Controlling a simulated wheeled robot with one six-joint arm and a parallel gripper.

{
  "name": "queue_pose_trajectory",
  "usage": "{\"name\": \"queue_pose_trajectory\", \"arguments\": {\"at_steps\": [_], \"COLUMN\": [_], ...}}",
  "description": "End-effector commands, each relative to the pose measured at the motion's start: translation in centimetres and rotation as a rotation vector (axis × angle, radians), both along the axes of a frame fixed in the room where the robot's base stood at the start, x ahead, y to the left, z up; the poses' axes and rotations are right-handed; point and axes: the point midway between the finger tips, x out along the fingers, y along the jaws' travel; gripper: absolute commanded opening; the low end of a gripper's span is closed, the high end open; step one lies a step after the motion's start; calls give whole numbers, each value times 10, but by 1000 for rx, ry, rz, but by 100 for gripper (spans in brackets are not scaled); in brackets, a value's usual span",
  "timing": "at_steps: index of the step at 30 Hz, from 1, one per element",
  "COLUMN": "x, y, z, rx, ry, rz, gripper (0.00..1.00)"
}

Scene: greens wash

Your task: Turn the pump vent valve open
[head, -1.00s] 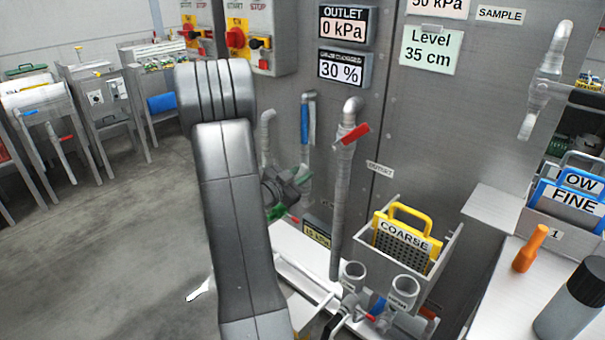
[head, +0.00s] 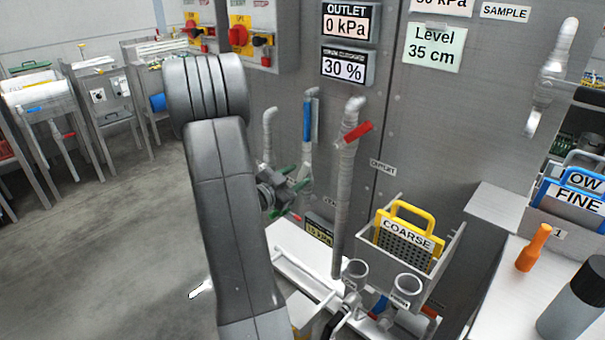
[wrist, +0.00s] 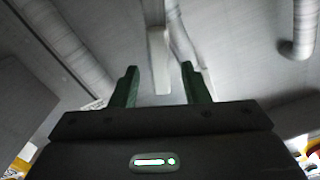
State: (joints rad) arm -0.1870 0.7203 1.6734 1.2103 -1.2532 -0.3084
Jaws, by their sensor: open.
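My gripper (head: 292,198) has green fingers and is open in front of the lower pipes on the grey steel panel. In the wrist view, the open fingers (wrist: 160,82) point at the panel, with a pale flat bar (wrist: 158,60) seen between and beyond them; I see no contact. Pipes on the panel include one with a blue handle (head: 307,122) and one with a red handle (head: 358,132). No readable label tells me which is the pump vent valve. My arm hides part of the panel's left side.
A yellow-handled COARSE screen (head: 405,237) sits in a metal holder at lower right. Two grey cups (head: 407,286) stand below it. Open floor lies at left.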

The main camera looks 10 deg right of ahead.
Motion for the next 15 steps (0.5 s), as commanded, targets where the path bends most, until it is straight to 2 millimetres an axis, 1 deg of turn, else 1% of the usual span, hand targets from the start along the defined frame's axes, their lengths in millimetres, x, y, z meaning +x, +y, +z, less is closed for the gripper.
{"name": "queue_pose_trajectory", "arguments": {"at_steps": [1,3,9,15], "x": [-7,-17,-43,-59], "y": [11,25,57,77], "z": [0,0,0,0], "rx": [-1,0,-1,-1], "ry": [1,0,0,1], "rz": [5,5,5,3], "gripper": [42,42,42,42]}}
